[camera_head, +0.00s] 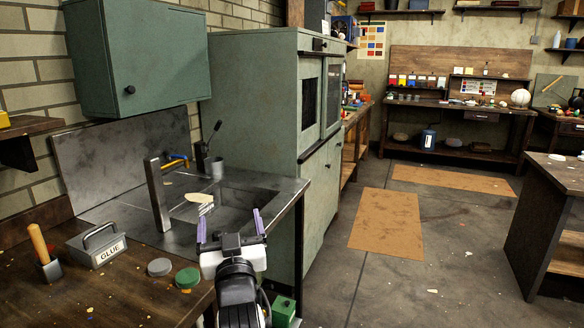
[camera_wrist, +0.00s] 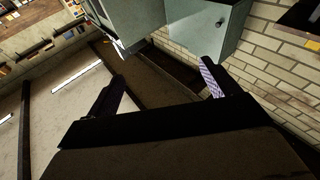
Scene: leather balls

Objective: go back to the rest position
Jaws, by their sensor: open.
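My gripper (camera_head: 229,226) is at the lower middle of the head view, in front of the metal sink counter (camera_head: 130,232). Its two purple-tipped fingers are spread apart, with nothing visible between them. In the wrist view my gripper (camera_wrist: 165,90) is also open and empty. That view is tilted and shows the green wall cabinet (camera_wrist: 222,22) and brick wall beyond the fingers. A pale oval piece (camera_head: 199,198) lies near the sink basin, beyond the fingers.
The wooden bench (camera_head: 110,295) at left carries a glue box (camera_head: 95,246), a wooden-handled tool (camera_head: 40,248) and two round lids (camera_head: 187,278). A tall green cabinet (camera_head: 255,120) stands behind. Open floor with brown mats (camera_head: 388,222) lies to the right, before a dark table (camera_head: 550,210).

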